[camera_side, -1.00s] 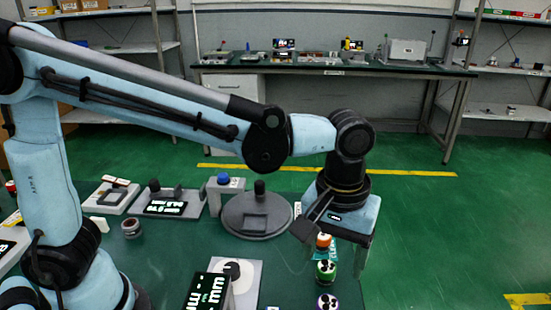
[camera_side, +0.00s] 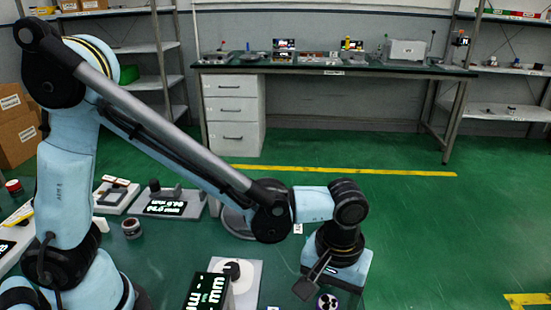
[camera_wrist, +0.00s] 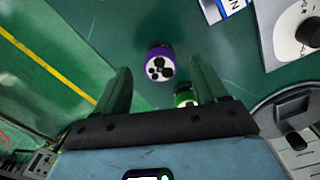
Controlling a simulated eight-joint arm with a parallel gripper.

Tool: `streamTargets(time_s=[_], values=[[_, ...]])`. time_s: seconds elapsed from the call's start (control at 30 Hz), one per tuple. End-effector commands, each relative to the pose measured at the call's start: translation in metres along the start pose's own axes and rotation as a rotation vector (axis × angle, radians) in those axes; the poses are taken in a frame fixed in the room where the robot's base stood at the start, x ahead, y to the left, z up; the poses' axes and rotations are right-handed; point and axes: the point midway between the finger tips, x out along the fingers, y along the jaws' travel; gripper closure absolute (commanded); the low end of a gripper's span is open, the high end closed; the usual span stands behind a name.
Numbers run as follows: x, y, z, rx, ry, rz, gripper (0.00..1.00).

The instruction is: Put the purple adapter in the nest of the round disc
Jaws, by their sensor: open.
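The purple adapter (camera_side: 327,302) stands on the green table near the bottom edge of the side view. In the wrist view it is a purple ring (camera_wrist: 160,62) with a white face and dark holes. My gripper (camera_wrist: 162,84) is open and empty; the adapter lies ahead of it, roughly centred between the fingers and beyond their tips. In the side view the gripper's fingers are mostly hidden. The grey round disc (camera_side: 233,224) is largely hidden behind my arm in the side view.
A green adapter (camera_wrist: 185,96) sits close by my right finger in the wrist view. A white plate with a dark knob (camera_side: 247,281) and a display box (camera_side: 207,291) stand left of the purple adapter. A grey display fixture (camera_side: 166,206) stands farther back.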

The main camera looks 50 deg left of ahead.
Motion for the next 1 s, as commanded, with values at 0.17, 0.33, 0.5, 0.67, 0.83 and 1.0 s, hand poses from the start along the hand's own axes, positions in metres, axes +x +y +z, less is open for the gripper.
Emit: streamTargets(time_s=[0.17, 0.33, 0.5, 0.67, 0.83, 1.0], values=[[0.023, 0.000, 0.001, 0.000, 0.000, 0.000, 0.28], [0.031, -0.001, 0.001, 0.000, 0.000, 0.000, 0.28], [0.032, -0.001, 0.001, 0.000, 0.000, 0.000, 0.28], [0.031, -0.001, 0.001, 0.000, 0.000, 0.000, 0.46], [0.031, -0.001, 0.001, 0.000, 0.000, 0.000, 0.72], [0.031, -0.001, 0.001, 0.000, 0.000, 0.000, 0.99]])
